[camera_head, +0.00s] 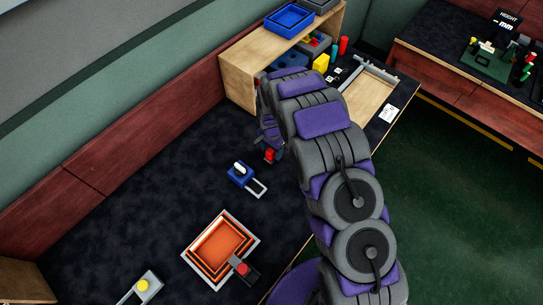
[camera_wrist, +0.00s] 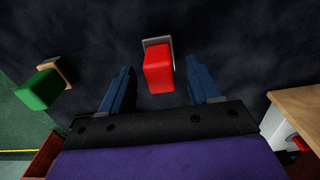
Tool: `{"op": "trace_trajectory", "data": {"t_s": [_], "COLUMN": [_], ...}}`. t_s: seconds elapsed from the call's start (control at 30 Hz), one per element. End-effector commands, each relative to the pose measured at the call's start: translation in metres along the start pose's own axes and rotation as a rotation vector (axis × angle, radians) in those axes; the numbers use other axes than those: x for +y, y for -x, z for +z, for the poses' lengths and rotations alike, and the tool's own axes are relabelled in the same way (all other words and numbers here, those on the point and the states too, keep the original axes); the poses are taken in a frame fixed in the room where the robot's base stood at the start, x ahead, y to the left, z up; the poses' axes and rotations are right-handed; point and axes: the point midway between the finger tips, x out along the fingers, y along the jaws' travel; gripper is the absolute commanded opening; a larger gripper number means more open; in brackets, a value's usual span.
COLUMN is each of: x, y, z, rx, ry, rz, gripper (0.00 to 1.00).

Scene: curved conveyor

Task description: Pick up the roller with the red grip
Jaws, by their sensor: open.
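The roller with the red grip (camera_wrist: 158,68) lies on the dark tabletop in the wrist view, its red block nearest me and a grey metal part behind it. My gripper (camera_wrist: 159,63) is open, with one blue-grey finger on each side of the red grip and a gap visible on both sides. In the head view the red grip (camera_head: 269,155) shows just below the end of my arm. My gripper is mostly hidden there by my arm links.
A green-gripped tool (camera_wrist: 40,90) lies left in the wrist view. A wooden shelf (camera_head: 238,80) stands behind.

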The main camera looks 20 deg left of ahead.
Motion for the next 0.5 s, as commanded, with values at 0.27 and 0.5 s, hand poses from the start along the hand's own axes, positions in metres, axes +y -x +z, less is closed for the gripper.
{"op": "trace_trajectory", "data": {"t_s": [0.27, 0.5], "x": [0.0005, 0.0016], "y": [-0.0136, -0.013], "z": [0.0006, -0.0001], "rx": [0.0, -0.001], "ry": [0.001, 0.001], "rz": [0.001, -0.001], "gripper": [0.62, 0.44]}}
